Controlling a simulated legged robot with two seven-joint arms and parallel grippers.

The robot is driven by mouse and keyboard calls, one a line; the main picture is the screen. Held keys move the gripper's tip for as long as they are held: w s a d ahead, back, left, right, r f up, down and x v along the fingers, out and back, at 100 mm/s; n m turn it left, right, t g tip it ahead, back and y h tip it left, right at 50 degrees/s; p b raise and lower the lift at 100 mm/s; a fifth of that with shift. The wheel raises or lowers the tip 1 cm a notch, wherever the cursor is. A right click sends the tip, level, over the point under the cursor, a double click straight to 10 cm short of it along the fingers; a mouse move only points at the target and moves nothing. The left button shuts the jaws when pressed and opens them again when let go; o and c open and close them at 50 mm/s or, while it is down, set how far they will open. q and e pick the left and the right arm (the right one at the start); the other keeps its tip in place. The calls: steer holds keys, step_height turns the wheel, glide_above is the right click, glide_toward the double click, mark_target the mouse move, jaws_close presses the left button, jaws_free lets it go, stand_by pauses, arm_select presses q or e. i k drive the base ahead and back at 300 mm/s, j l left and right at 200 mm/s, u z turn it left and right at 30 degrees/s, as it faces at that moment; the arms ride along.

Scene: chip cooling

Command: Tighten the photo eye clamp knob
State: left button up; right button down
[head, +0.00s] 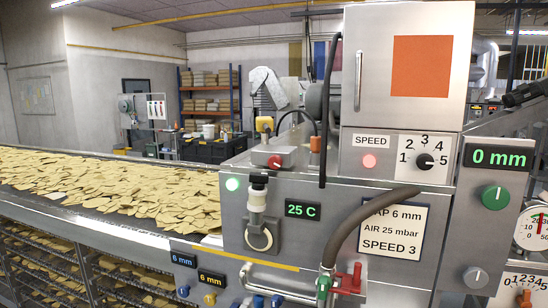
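Neither of my grippers is in view. A small yellow sensor-like block (264,124) stands on a post at the near edge of the conveyor, with a dark cable looping from it. Below it, a red knob (275,162) sits on a grey metal box. A small orange-brown knob or cap (315,144) is right of it, near the black cable. I cannot tell for sure which of these is the photo eye clamp knob, or how tight any knob is.
Chips cover the conveyor (110,190) at left. The steel control panel carries a white-bodied fitting (257,200), a 25 C display (302,209), a speed dial (425,160), a green knob (495,197) and a thick hose (370,220). A metal handle (275,287) juts out low in front.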

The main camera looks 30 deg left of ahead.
mark_target(275, 162)
steer(key=j+z, duration=0.4)
steer(key=j, duration=1.35)
steer(key=k, duration=0.05)
